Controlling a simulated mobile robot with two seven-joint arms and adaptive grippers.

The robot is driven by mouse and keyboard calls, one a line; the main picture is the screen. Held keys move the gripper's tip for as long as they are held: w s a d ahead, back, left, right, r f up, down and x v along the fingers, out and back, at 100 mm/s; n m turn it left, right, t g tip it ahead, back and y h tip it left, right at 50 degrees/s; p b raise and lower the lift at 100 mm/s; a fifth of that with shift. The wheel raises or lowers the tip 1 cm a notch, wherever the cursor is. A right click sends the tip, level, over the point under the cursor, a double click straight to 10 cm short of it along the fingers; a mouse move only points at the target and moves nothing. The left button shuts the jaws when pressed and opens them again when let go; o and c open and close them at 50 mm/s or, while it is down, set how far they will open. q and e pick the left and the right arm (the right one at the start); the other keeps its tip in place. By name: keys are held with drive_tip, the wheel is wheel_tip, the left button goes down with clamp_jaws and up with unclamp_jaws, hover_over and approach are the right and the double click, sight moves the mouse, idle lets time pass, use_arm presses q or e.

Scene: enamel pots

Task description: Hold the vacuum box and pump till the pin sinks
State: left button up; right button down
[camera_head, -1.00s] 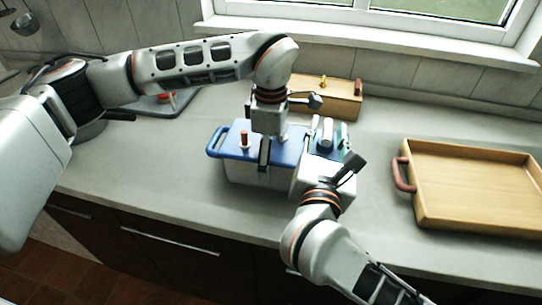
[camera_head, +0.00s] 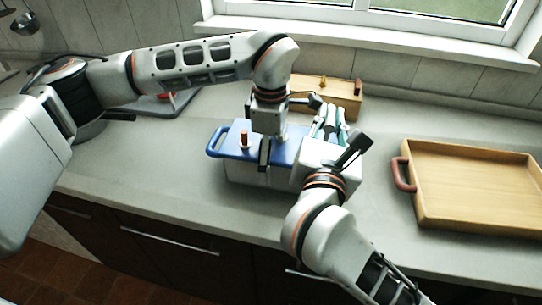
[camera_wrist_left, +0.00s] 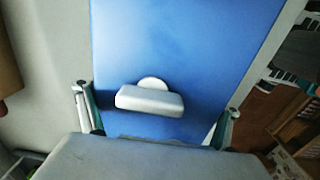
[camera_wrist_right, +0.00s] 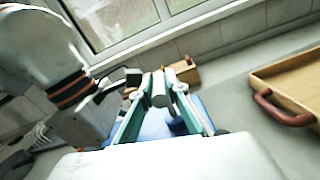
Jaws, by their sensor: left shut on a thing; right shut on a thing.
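The vacuum box (camera_head: 236,170) has a pale grey body and a blue lid with a blue loop handle at its left end. A red pin (camera_head: 244,138) stands up from a pale base on the lid's left part. My left gripper (camera_head: 272,152) comes down from above and clasps the box across its width; in the left wrist view its fingers straddle the blue lid (camera_wrist_left: 185,45), with a grey bar on a white disc between them. My right gripper (camera_head: 331,120) is at the box's right end. The right wrist view shows it shut on the grey pump handle (camera_wrist_right: 158,90).
A wooden tray (camera_head: 470,185) with reddish handles lies to the right. A wooden box (camera_head: 340,95) with a brass knob stands behind, near the wall. Another item with a red knob (camera_head: 167,97) lies behind my left arm. The counter's front is clear.

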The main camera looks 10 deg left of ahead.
drive_tip(key=shift+r, duration=1.2)
drive_tip(key=shift+a+f, duration=0.15)
drive_tip(key=shift+f, duration=0.9)
drive_tip(key=shift+r, duration=0.3)
drive_tip(key=shift+r, duration=0.55)
drive_tip(key=shift+f, duration=3)
drive_tip(key=shift+r, duration=0.1)
